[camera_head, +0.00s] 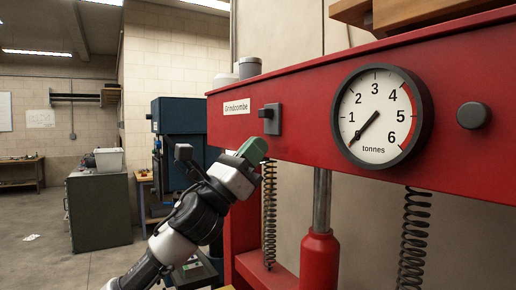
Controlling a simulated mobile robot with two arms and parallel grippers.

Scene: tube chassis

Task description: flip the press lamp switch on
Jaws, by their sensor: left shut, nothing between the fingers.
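The lamp switch (275,119) is a grey plate with a dark toggle that sticks out to the left, set on the red press beam just right of the "Grindcombe" label. Whether it is on or off I cannot tell. My left gripper (254,150) comes up from the lower left and is shut and empty. Its green fingertips are below and slightly left of the switch, near the beam's lower edge, and look apart from the toggle. My right gripper is out of view.
The red press beam (310,100) spans the right side. It carries a round tonnes gauge (377,116) and a dark knob (473,115). Springs (414,240) and a red ram (320,260) hang below. A blue machine (178,115) stands behind my arm. The floor at left is open.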

